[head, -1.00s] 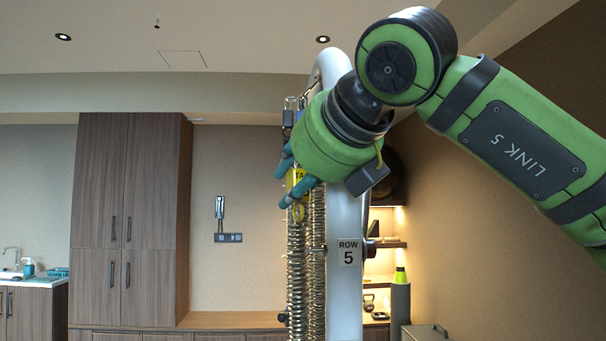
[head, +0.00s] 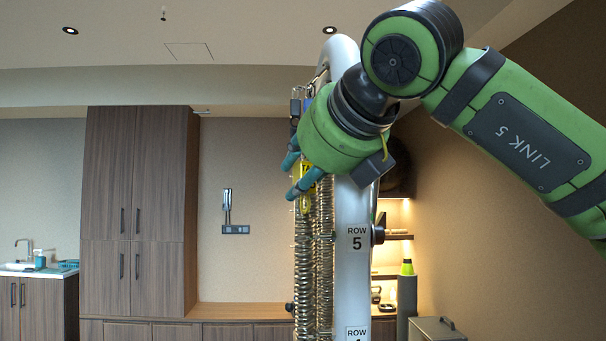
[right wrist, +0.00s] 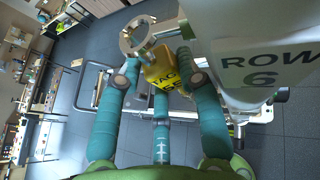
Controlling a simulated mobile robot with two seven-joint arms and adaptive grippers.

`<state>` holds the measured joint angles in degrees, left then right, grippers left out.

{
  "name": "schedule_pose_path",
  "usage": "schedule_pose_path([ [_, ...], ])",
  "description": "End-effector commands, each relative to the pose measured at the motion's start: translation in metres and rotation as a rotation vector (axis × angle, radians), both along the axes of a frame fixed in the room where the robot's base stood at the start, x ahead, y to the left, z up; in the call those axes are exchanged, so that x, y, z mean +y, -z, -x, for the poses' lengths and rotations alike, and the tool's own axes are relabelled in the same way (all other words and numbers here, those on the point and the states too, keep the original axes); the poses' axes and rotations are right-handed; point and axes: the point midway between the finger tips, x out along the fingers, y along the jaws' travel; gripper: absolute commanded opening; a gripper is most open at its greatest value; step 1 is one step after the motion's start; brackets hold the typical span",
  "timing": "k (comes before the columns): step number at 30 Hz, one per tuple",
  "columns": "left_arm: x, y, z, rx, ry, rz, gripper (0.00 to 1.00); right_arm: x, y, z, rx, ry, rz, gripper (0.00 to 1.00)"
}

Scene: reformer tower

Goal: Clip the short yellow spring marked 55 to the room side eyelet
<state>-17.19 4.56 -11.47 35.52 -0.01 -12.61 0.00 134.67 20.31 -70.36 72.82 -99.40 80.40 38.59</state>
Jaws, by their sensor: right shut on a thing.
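My right gripper (head: 290,179) is at the upper part of the tower, left of the white post. A yellow tag (head: 306,192) shows beside its fingers. In the right wrist view the teal fingers (right wrist: 160,66) are closed around the yellow tag (right wrist: 163,72), whose print reads TAG and seemingly 55. A metal ring (right wrist: 138,36) shows just beyond the tag; I cannot tell whether it is the clip or the eyelet, or whether anything is hooked. The spring's own coils cannot be told apart from the others. My left gripper is not in view.
The white tower post (head: 351,280) carries ROW labels. Several long coil springs (head: 305,260) hang close along its left side. A knob (head: 378,235) sticks out on its right. A tall wooden cabinet (head: 138,210) stands well back at left.

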Motion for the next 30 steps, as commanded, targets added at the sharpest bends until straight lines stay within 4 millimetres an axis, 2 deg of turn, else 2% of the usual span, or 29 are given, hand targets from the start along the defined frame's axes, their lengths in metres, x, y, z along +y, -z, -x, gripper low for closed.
schedule_pose_path([
  [4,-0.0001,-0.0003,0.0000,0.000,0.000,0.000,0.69,0.0000,-0.0010,0.0003,-0.002,0.000,-0.001,0.00],
  [5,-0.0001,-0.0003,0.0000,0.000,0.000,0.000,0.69,0.0000,-0.0010,0.0003,-0.002,0.000,-0.001,0.40],
  [6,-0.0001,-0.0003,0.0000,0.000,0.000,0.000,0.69,0.0000,-0.0010,0.0003,-0.002,0.000,-0.001,0.56],
  [7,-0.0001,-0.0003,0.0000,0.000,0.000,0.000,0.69,0.0000,-0.0009,0.0003,-0.002,0.000,-0.001,0.64],
  [23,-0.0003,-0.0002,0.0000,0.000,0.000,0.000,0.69,-0.0024,-0.0003,-0.0011,0.000,0.006,-0.001,0.62],
  [24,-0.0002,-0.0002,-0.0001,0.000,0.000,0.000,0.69,-0.0025,-0.0003,-0.0011,0.001,0.006,0.000,0.72],
  [27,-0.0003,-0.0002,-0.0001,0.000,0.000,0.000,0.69,-0.0030,-0.0003,-0.0014,0.001,0.008,-0.001,0.78],
  [30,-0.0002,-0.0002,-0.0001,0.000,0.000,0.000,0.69,-0.0037,-0.0005,-0.0016,0.000,0.009,-0.001,0.79],
])
